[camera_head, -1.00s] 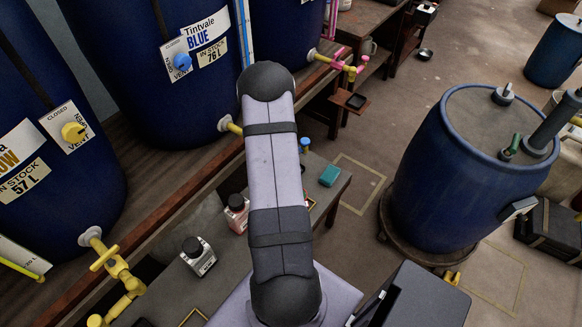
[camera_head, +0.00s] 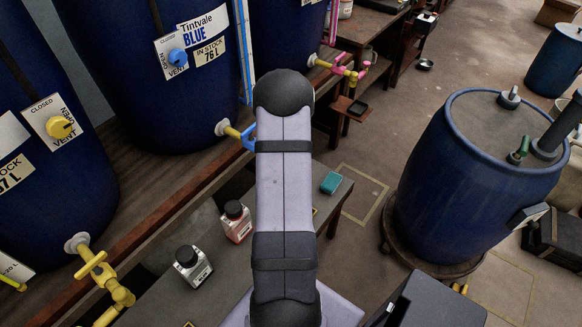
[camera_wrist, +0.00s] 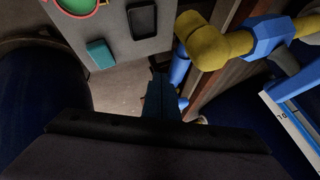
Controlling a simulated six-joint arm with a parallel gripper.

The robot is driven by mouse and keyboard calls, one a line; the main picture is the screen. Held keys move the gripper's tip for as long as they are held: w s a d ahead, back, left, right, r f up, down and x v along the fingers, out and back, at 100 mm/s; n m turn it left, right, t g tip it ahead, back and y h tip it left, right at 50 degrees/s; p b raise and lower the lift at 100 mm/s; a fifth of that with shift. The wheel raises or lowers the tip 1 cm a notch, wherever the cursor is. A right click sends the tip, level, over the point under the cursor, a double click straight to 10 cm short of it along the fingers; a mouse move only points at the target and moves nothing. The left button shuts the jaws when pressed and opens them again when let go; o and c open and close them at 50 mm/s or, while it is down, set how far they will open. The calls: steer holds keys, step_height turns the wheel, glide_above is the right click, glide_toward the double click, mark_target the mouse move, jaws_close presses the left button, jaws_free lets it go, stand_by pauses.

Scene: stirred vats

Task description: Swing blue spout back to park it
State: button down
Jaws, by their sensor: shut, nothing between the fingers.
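The blue spout (camera_wrist: 179,70) hangs under a yellow elbow (camera_wrist: 205,42) in the wrist view, and part of it is behind my finger area. The yellow pipe leads to a blue valve body (camera_wrist: 265,37). In the head view a blue part of this tap (camera_head: 248,137) shows left of my arm; my arm hides the rest. My gripper (camera_wrist: 159,76) is shut and empty, its dark fingers close to the spout's left side in the wrist view. I cannot tell whether they touch. The gripper is hidden in the head view.
The Tintvale Blue vat (camera_head: 150,100) stands behind the tap. A yellow tap (camera_head: 100,270) is at left. A bench holds a red bottle (camera_head: 236,222), a grey bottle (camera_head: 193,266) and a teal block (camera_head: 330,183). A blue drum (camera_head: 460,185) stands at right.

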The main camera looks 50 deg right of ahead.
steer(key=shift+w+d, duration=0.15)
steer(key=shift+w, duration=0.1)
steer(key=shift+s+f, duration=0.1)
steer(key=shift+s, duration=0.05)
stand_by(0.5)
steer(key=s+a+r+b, duration=0.4)
steer(key=s+r+b, duration=0.2)
steer(key=s+r, duration=0.1)
steer(key=shift+s, duration=0.85)
